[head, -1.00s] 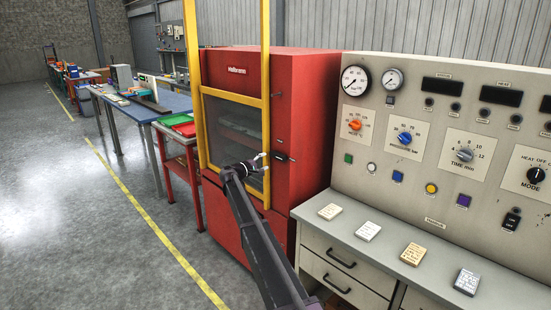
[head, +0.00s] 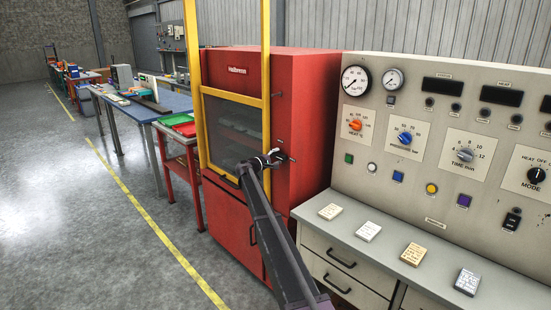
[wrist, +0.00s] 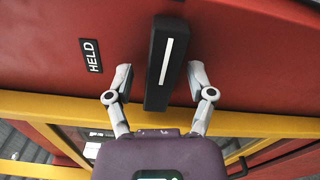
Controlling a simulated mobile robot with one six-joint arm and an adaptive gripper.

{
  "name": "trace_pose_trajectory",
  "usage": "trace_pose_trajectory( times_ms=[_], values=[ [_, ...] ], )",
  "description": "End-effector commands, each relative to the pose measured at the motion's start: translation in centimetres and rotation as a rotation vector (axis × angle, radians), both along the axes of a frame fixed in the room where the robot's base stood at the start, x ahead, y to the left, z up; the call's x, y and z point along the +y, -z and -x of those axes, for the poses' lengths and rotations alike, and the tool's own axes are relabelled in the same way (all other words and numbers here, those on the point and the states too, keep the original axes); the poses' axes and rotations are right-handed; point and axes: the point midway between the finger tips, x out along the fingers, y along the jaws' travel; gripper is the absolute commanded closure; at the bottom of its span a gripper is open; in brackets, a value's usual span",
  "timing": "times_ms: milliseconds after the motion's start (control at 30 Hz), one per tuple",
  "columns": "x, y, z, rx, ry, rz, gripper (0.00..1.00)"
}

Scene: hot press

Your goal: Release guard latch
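In the wrist view my gripper (wrist: 161,74) is open, with one grey finger on each side of the latch. Gaps show between the fingers and the bar, so I see no grip on it. In the head view my gripper (head: 272,157) is at the right edge of the yellow guard frame (head: 266,75) and partly hides the latch. The guard stands in front of the press window (head: 230,124).
The red press (head: 308,110) stands left of a beige control panel (head: 430,190) with gauges and knobs. A grey counter (head: 385,240) with several small labelled blocks is at lower right. The floor (head: 70,220) at left is clear.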

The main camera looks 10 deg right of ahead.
Motion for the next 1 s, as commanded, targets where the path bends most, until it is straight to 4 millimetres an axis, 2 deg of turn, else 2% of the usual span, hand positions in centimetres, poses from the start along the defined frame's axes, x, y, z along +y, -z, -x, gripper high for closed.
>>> trace_pose_trajectory(
  times_ms=[33,200,233,567,1000],
  values=[
    [-0.02,0.0,0.01,0.0,0.0,0.0,0.42],
    [-0.03,-0.01,0.01,0.0,0.001,0.0,0.92],
    [-0.04,-0.01,0.01,0.0,0.001,0.0,1.0],
    [-0.09,0.02,0.03,-0.018,0.002,-0.014,1.0],
    [-0.14,0.12,0.04,-0.177,0.003,-0.129,1.0]
  ],
)
